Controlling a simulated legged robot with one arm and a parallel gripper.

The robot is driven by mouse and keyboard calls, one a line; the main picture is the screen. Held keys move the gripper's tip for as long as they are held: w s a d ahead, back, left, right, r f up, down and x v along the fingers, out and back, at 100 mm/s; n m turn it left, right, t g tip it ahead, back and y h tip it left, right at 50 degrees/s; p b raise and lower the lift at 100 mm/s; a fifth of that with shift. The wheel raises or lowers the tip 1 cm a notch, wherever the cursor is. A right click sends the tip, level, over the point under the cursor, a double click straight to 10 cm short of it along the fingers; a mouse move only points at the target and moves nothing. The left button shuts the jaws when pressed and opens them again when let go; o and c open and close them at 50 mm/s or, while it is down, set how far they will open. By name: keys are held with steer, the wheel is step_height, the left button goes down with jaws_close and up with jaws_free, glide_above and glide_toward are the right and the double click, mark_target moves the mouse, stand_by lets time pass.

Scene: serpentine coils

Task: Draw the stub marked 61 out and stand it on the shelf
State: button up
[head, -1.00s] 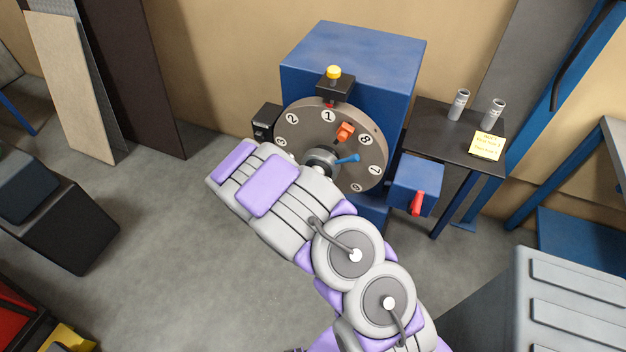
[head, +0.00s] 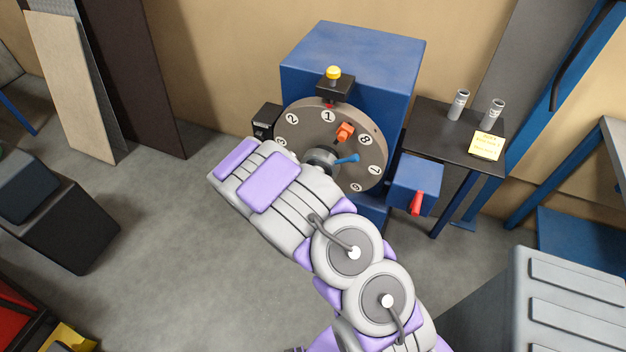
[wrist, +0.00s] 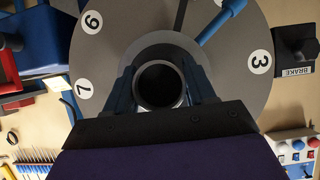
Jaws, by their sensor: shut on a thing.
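A round grey wheel with numbers (head: 300,140) stands on the front of a blue cabinet; it also shows in the wrist view (wrist: 225,95). Its grey hub (head: 318,157) is partly hidden by my arm. My gripper (wrist: 160,95) is shut on a dark round tube (wrist: 160,106), seen end-on, in front of the hub. I cannot tell whether the tube is joined to the hub, and no 61 is readable on it. In the head view the gripper is hidden behind my forearm. Two grey stubs, left (head: 458,104) and right (head: 493,113), stand upright on the dark shelf (head: 428,122); their marks are too small to read.
A blue lever (head: 347,159) and an orange piece (head: 345,131) sit on the wheel. A blue box with a red handle (head: 417,202) is at its right. A yellow note (head: 486,145) lies on the shelf's front. A block labelled BRAKE (wrist: 295,52) is beside the wheel.

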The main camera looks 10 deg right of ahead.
steer(key=shift+c, duration=1.1)
steer(key=s+a+p, duration=0.1)
steer(key=s+a, duration=0.5)
steer(key=s, duration=0.3)
steer(key=shift+a+p, duration=0.25)
steer(key=shift+p, duration=0.05)
stand_by(0.6)
stand_by(0.5)
